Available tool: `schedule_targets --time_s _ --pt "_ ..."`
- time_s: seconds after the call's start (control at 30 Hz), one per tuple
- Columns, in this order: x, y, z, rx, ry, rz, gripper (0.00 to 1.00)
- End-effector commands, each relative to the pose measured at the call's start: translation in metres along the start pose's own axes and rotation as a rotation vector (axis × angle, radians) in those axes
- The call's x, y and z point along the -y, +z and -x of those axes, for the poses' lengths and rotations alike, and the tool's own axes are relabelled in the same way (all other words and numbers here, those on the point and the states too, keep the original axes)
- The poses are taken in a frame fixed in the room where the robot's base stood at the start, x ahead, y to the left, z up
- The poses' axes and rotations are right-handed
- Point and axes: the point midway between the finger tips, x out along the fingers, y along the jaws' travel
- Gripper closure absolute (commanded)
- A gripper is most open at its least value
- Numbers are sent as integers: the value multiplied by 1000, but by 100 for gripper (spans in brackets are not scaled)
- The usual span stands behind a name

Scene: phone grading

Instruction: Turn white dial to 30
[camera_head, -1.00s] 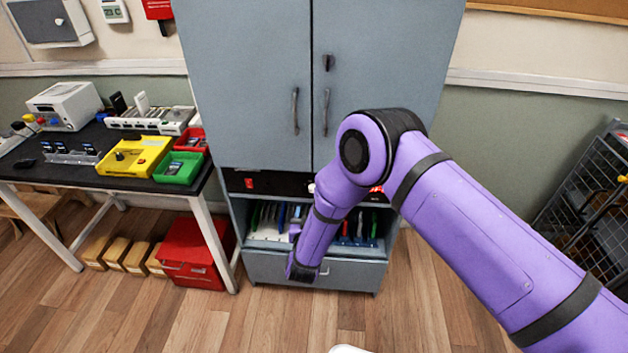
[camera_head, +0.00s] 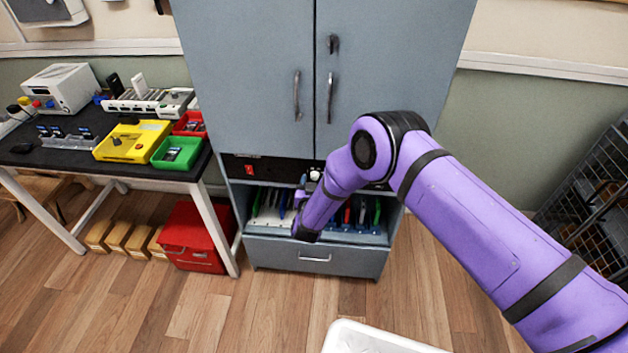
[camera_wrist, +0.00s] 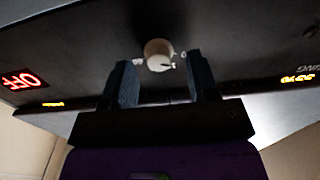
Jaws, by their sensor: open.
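The white dial (camera_wrist: 158,54) sits on the dark control panel (camera_wrist: 240,60) in the wrist view, with a small dark mark on its lower right. My gripper (camera_wrist: 160,68) is open and empty. Its two blue-grey fingertips are at either side of the dial's lower part in the picture; I cannot tell whether they touch it. In the head view, the dial (camera_head: 315,173) shows small on the black panel strip (camera_head: 275,170) below the cabinet doors, partly hidden by my purple arm. The scale numbers around the dial are not readable.
Below the panel is an open shelf with upright coloured items and a drawer (camera_head: 315,258). A black-topped workbench (camera_head: 60,160) stands left. A white bin (camera_head: 370,340) is at the front.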

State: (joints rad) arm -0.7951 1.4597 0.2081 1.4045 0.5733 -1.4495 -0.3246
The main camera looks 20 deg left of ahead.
Motion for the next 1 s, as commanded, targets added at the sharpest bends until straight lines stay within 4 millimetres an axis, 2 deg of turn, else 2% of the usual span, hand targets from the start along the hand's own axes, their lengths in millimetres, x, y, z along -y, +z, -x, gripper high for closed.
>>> schedule_targets --time_s 0.13,0.4,0.43,0.63,1.0 --pt "0 0 -8 0 0 0 46" --pt "0 0 -10 1 0 0 46" --pt "0 0 -10 1 0 0 49" --pt "0 0 -9 1 0 0 94" --pt "-1 0 -9 1 1 -50 94"
